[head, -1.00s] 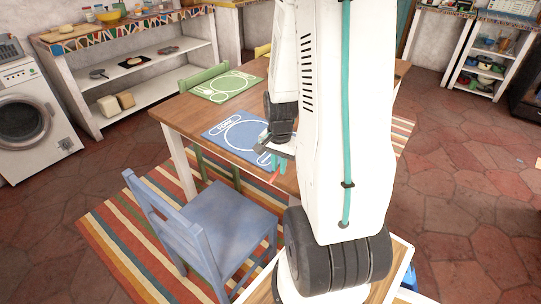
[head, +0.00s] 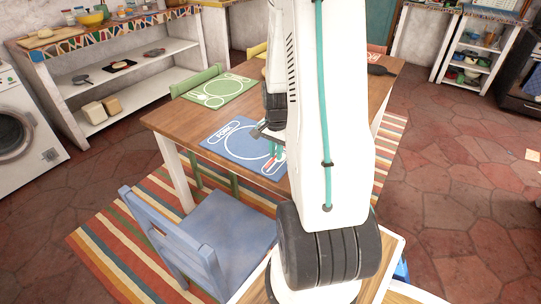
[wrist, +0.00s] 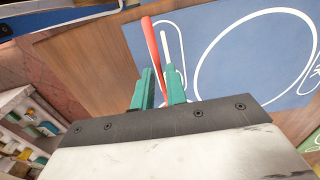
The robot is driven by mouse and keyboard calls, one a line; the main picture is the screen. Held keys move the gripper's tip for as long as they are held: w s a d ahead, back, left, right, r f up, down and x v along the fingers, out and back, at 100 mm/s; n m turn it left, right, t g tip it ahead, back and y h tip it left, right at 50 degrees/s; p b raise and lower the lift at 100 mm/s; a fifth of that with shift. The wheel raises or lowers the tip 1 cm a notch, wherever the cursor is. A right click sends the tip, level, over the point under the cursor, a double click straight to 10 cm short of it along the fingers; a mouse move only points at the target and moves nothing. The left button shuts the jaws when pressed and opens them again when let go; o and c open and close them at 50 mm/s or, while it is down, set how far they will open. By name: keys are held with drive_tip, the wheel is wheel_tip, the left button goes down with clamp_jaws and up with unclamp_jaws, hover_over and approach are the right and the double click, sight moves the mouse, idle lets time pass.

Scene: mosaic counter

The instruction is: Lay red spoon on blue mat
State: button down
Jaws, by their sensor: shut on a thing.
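The red spoon (wrist: 151,45) is held between the teal fingers of my gripper (wrist: 159,84) in the wrist view, its length pointing away from the gripper. The blue mat (wrist: 205,25) lies behind it, and the spoon appears over the mat's left part, beside a printed white outline. I cannot tell whether the spoon touches the mat. In the head view the blue mat (head: 228,147) lies on the near side of the table, with my gripper (head: 275,155) at its right side. The arm hides part of the mat, and little of the spoon shows there.
The wooden table (head: 172,120) also bears a green mat (head: 219,91) farther back. A blue chair (head: 205,250) stands at the near side on a striped rug (head: 110,255). A dark pan-like object (head: 380,70) lies at the table's far right.

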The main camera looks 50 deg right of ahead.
sight(274, 165)
drive_tip(key=shift+w+d+f, duration=0.1)
drive_tip(key=shift+w+f, duration=0.2)
drive_tip(key=shift+f, duration=0.6)
drive_tip(key=shift+w+d+f, duration=0.1)
drive_tip(key=shift+w+f, duration=0.15)
drive_tip(key=shift+f, duration=0.65)
drive_tip(key=shift+f, duration=0.15)
drive_tip(key=c, duration=1.4)
unclamp_jaws()
